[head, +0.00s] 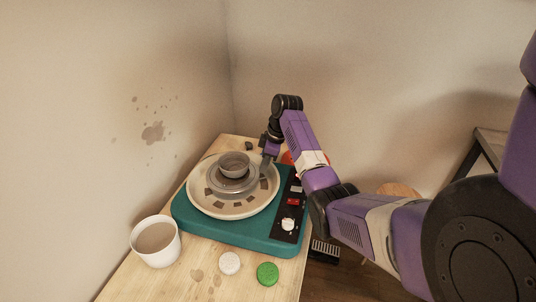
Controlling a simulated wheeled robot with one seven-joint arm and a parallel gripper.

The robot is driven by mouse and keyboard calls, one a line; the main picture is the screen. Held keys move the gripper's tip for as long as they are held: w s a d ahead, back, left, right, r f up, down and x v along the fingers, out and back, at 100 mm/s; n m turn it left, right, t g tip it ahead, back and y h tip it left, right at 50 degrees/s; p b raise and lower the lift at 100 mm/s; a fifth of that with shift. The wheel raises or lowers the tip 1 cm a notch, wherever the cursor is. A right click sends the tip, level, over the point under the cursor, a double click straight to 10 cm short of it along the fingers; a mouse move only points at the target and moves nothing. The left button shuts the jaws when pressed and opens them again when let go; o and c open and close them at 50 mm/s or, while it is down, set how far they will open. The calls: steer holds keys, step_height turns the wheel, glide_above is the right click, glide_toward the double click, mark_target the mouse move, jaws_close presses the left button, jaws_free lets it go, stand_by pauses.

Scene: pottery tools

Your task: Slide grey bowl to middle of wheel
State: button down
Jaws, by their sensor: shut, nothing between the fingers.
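The grey bowl (234,164) sits upright on the pottery wheel, a little toward the back of its round grey disc. The wheel (232,211) has a pale outer rim with dark patches and sits on a teal base (215,231). My gripper (267,172) points down at the right side of the wheel, beside the bowl. It is shut and holds nothing. From this view I cannot tell whether its fingertips touch the disc or the bowl.
A white cup (155,241) of brownish liquid stands front left on the wooden table. A white round piece (229,263) and a green one (267,273) lie in front of the base. A control panel (290,210) is on the base's right. Walls stand close left and behind.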

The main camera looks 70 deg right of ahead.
mark_target(235, 167)
steer(key=shift+w+a+r+p, duration=0.1)
steer(key=shift+w+a+p, duration=0.1)
steer(key=shift+w, duration=0.7)
steer(key=shift+w+a+r+p, duration=0.1)
steer(key=shift+w+a+p, duration=0.1)
steer(key=shift+w, duration=0.7)
steer(key=shift+w+a+b, duration=0.15)
steer(key=shift+w+b, duration=0.05)
steer(key=shift+w, duration=0.4)
steer(key=shift+w+a+b, duration=0.15)
steer(key=shift+w, duration=0.4)
steer(key=shift+s, duration=0.15)
